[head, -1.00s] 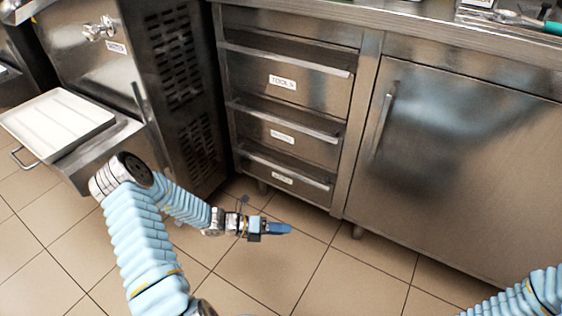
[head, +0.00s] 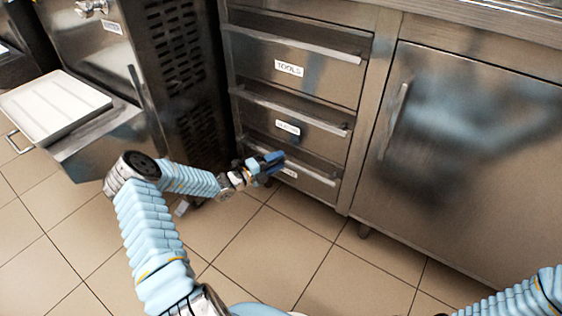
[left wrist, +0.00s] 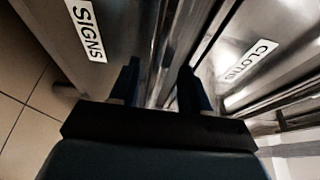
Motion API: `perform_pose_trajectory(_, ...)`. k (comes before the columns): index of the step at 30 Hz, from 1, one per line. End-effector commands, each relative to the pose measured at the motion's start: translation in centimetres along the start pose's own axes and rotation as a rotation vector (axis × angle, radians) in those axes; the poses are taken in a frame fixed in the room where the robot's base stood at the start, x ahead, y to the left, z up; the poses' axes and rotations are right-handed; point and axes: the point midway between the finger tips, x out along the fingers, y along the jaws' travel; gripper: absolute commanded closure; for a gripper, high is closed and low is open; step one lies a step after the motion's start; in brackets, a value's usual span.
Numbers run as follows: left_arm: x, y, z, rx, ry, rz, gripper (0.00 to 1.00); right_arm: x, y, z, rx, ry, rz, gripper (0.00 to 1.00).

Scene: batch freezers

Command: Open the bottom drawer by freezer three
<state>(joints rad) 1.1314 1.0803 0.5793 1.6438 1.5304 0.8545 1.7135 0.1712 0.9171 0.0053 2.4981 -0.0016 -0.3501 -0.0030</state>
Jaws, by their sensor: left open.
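The bottom drawer (head: 316,192) is the lowest of three steel drawers and is closed, with a bar handle (head: 318,177) along its top. In the left wrist view its front (left wrist: 115,20) carries a label reading SIGNS. My left gripper (head: 271,163) is open, in front of the left half of this handle, and hides part of it. In the left wrist view the blue-black fingers (left wrist: 158,88) straddle a shiny bar-like strip between the SIGNS drawer and the CLOTHS drawer (left wrist: 250,60). I cannot tell whether they touch it. My right gripper is out of view.
The TOOLS drawer (head: 297,85) and middle drawer (head: 290,125) above are closed. A steel cupboard door (head: 470,170) stands to the right. A freezer with a vented side (head: 190,90) and a white tray (head: 50,106) are left. The tiled floor (head: 290,240) in front is clear.

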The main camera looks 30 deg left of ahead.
Motion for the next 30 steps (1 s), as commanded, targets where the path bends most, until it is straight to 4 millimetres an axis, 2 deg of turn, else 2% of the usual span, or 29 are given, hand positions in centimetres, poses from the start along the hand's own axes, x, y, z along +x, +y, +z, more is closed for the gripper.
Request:
perform_pose_trajectory(3,1.3,0.0,0.0,0.001,0.001,0.000,0.53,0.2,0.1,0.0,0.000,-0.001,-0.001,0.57)
perform_pose_trajectory(6,1.8,0.0,0.0,0.001,0.001,0.000,0.53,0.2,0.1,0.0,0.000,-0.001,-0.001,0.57)
perform_pose_trajectory(14,1.9,0.0,0.0,0.001,0.001,0.001,0.53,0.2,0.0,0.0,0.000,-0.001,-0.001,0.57)
perform_pose_trajectory(23,1.9,0.0,0.0,0.001,0.001,0.001,0.98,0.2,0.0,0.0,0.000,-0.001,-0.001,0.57)
perform_pose_trajectory(24,1.9,0.0,0.0,0.001,0.001,0.001,1.00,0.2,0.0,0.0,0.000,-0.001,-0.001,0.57)
perform_pose_trajectory(30,1.9,0.0,0.0,0.001,0.001,0.001,1.00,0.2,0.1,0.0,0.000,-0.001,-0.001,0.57)
